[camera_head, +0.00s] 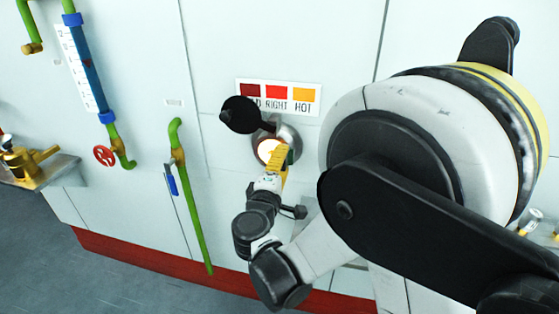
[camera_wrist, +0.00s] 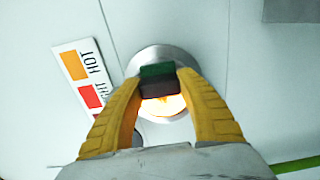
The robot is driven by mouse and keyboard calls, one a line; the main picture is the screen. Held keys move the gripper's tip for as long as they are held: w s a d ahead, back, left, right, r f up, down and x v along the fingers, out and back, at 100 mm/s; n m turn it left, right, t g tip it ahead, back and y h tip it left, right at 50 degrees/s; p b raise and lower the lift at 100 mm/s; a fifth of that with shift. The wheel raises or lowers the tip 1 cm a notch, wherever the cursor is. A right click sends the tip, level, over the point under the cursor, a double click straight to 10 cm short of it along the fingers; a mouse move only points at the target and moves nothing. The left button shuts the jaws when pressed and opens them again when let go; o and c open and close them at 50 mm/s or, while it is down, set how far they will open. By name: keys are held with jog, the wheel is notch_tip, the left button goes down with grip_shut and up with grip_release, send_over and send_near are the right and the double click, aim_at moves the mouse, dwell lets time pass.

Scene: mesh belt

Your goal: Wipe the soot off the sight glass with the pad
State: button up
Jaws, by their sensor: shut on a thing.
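The sight glass (camera_head: 266,150) is a round glowing port in a metal ring on the pale wall, below the colour label. It also shows in the wrist view (camera_wrist: 173,107), bright orange, with its upper part hidden behind the pad. The pad (camera_wrist: 158,82) is a small block, green on one side and dark on the other. My gripper (camera_wrist: 160,88) has yellow fingers and is shut on the pad, in front of the glass. In the head view my gripper (camera_head: 279,160) covers the right side of the glass. I cannot tell whether the pad touches the glass, or see clear soot.
A black round cover (camera_head: 240,115) stands open at the upper left of the glass. A label (camera_head: 278,97) with red and orange squares is above it. Green pipes (camera_head: 190,195) with a blue lever, and a red valve wheel (camera_head: 105,155), are on the wall to the left.

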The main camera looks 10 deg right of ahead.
aim_at(261, 152)
jog(key=shift+w+a, duration=0.4)
jog(key=shift+a, duration=0.65)
jog(key=shift+w+a, duration=0.4)
jog(key=shift+a, duration=0.65)
jog(key=shift+w+a, duration=0.4)
jog(key=shift+a, duration=0.65)
jog(key=shift+s, duration=0.15)
jog(key=shift+v, duration=2.95)
jog(key=v, duration=0.3)
jog(key=shift+x, duration=3.6)
